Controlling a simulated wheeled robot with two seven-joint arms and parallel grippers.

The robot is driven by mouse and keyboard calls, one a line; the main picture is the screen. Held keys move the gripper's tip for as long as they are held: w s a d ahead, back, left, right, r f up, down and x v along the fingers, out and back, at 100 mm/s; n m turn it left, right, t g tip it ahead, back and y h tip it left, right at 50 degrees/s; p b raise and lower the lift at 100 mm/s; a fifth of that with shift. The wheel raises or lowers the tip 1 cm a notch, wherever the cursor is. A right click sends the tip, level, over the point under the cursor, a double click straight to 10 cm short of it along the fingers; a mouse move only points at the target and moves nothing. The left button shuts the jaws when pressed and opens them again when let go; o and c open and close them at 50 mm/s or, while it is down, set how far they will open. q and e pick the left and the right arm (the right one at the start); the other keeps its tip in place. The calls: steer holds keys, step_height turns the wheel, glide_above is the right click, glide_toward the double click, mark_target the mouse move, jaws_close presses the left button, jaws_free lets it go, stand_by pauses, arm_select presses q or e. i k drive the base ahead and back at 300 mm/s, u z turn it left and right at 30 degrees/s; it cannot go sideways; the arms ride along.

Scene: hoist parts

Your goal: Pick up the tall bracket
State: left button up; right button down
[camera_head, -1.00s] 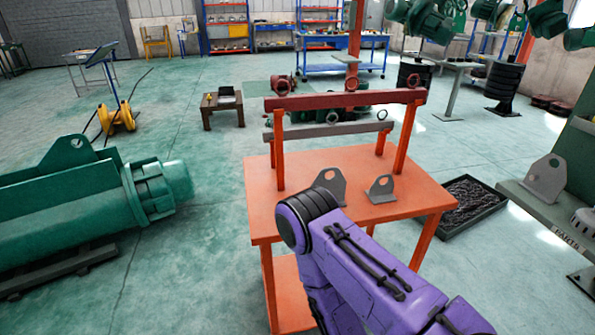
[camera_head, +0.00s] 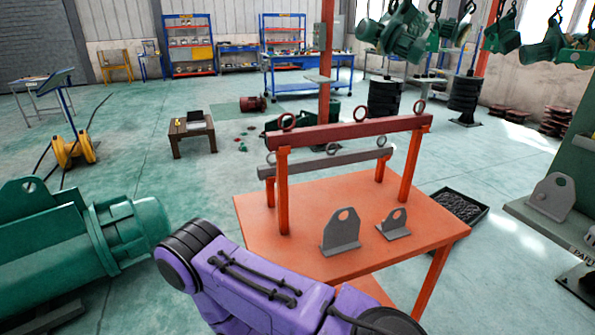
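The tall bracket (camera_head: 342,232) is a grey upright plate with a hole near its rounded top. It stands on the front part of the orange table (camera_head: 300,268). A shorter grey bracket (camera_head: 394,224) with a hole stands to its right, apart from it. A purple arm link of mine crosses the bottom of the view, in front of and to the left of the table. No gripper fingers show in this view.
A red beam (camera_head: 350,130) and a grey beam (camera_head: 325,163) with ring eyes rest on orange posts at the table's back. A green hoist (camera_head: 90,240) lies on the left. A black chain tray (camera_head: 458,207) is right of the table. Another bracket (camera_head: 551,196) stands at far right.

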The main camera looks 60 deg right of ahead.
mark_target(340, 236)
steer(key=u, duration=0.1)
steer(key=i, duration=1.55)
steer(key=z, duration=3.7)
